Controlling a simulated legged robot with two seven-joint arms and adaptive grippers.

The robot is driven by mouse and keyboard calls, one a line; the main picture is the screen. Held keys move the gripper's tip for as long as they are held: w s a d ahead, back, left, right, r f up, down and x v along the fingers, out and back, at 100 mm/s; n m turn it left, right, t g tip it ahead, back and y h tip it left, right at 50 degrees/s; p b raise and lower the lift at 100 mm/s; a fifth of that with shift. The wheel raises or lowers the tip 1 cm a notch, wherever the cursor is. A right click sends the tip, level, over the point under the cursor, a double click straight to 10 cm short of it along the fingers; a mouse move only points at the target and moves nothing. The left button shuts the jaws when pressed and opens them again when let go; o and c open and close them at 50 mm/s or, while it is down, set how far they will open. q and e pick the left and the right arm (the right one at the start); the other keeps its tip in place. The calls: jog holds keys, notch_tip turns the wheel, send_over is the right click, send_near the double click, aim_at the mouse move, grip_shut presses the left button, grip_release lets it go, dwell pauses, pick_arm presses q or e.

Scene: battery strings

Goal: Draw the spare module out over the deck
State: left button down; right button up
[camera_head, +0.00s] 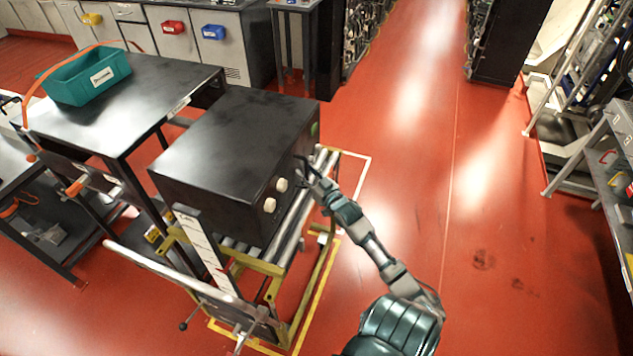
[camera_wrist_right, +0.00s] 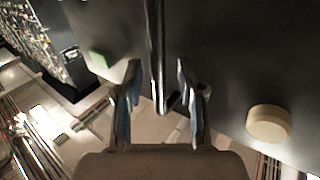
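The spare module, a large black box (camera_head: 230,140) with two cream knobs on its front face, sits over the roller deck (camera_head: 289,225) of a yellow-framed trolley. My right gripper (camera_head: 306,172) is at the knob face, near its far right end. In the right wrist view, my right gripper (camera_wrist_right: 160,95) is open, with its two fingers apart on either side of a metal bar handle (camera_wrist_right: 156,45). A gap shows between the bar and each finger. One cream knob (camera_wrist_right: 268,123) is to the right there. My left gripper is not in view.
A black table (camera_head: 150,85) with a teal bin (camera_head: 88,77) stands left of the trolley. A white rail (camera_head: 170,270) runs along the trolley's near side. Open red floor (camera_head: 420,150) lies to the right, with racks and a shelf unit at the far right.

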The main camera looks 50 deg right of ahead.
jog(key=v, duration=1)
jog(key=shift+s, duration=0.35)
jog(key=shift+f, duration=0.1)
